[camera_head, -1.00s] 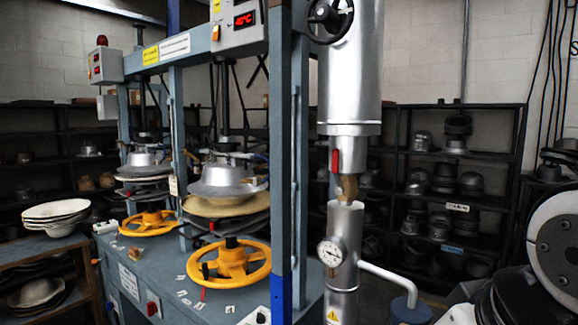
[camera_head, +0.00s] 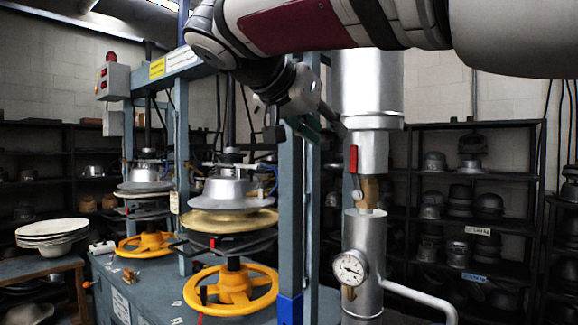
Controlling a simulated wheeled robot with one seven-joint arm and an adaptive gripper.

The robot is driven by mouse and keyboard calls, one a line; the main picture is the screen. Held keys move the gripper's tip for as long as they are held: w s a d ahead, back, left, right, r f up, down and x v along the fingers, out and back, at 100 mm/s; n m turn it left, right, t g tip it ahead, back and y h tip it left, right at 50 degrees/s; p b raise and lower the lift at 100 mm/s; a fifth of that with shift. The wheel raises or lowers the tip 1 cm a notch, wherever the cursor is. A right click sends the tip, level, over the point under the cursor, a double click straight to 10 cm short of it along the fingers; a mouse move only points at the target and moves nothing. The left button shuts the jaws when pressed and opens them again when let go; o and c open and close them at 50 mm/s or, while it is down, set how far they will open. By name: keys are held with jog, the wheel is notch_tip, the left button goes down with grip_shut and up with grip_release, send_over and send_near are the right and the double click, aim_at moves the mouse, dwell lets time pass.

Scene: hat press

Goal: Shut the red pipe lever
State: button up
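The red pipe lever (camera_head: 353,158) stands upright along the front left side of the silver vertical pipe (camera_head: 368,90). It is beside a brass-coloured valve (camera_head: 368,192) between the upper and lower pipe sections. My arm reaches in across the top from the right and bends down at the wrist. My gripper (camera_head: 318,125) is left of the pipe, above and to the left of the lever, in front of a blue-grey press post. It appears apart from the lever. Its fingers are small and dark, and their opening cannot be made out.
A round gauge (camera_head: 350,268) sits on the lower pipe. A white side pipe (camera_head: 420,298) runs off to the right. The blue-grey press with yellow handwheels (camera_head: 230,290) stands on the left. Dark shelves (camera_head: 515,195) with metal hat moulds stand behind.

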aim_at(353, 155)
jog(key=x, duration=0.4)
jog(key=p+x, duration=0.1)
jog(key=x, duration=0.4)
jog(key=r+p+x, duration=0.1)
jog(key=x, duration=0.3)
jog(key=shift+w+d+f, duration=0.15)
jog(key=shift+w+d, duration=0.05)
jog(key=shift+w, duration=0.35)
grip_shut()
